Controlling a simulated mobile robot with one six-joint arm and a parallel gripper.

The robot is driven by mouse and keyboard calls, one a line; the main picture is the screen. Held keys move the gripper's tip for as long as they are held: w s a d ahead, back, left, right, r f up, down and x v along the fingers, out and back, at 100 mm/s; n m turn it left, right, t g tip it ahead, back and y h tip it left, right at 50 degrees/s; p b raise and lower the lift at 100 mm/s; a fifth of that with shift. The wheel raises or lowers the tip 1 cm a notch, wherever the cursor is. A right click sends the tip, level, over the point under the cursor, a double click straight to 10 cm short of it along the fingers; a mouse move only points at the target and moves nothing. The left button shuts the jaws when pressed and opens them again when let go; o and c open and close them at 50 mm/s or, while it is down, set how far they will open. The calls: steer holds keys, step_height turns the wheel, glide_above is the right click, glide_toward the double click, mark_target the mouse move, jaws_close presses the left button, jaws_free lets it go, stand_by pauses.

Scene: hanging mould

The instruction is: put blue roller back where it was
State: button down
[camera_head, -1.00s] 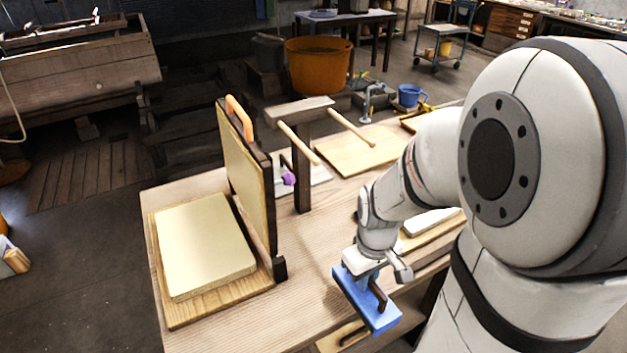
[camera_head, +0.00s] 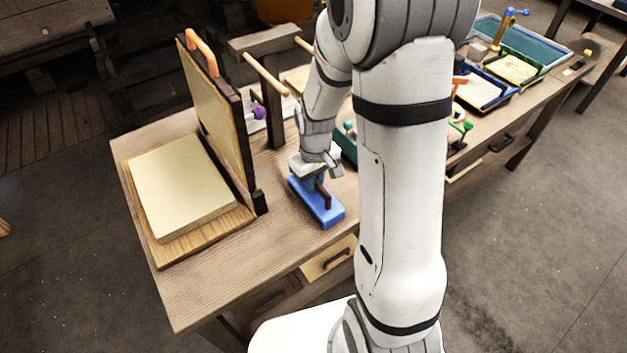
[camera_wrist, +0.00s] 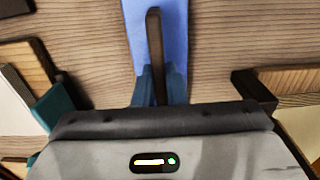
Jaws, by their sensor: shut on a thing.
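My gripper (camera_head: 318,170) is shut on the dark brown handle of a flat blue block (camera_head: 318,203). The block is at the front edge of the wooden table; whether it touches the top is unclear. In the wrist view, the brown handle (camera_wrist: 155,50) runs between the fingers (camera_wrist: 160,88), with the blue face (camera_wrist: 176,35) beyond it. I see no roller shape on this block. At the far right, a small tool with a blue end (camera_head: 512,12) and yellow parts stands by a teal tray (camera_head: 546,41); I cannot tell whether it is a roller.
A hinged wooden frame (camera_head: 218,100) with an orange handle stands upright over a pale slab (camera_head: 180,188) to the left. A post (camera_head: 273,115) with wooden pegs stands behind my gripper. Trays and tools line the table on the right. A drawer (camera_head: 328,262) is below the front edge.

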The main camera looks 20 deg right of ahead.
steer(key=shift+s+f+b, duration=0.15)
steer(key=shift+f+b, duration=0.45)
steer(key=shift+f, duration=0.05)
steer(key=c, duration=1.5)
jaws_free()
steer(key=shift+r, duration=0.15)
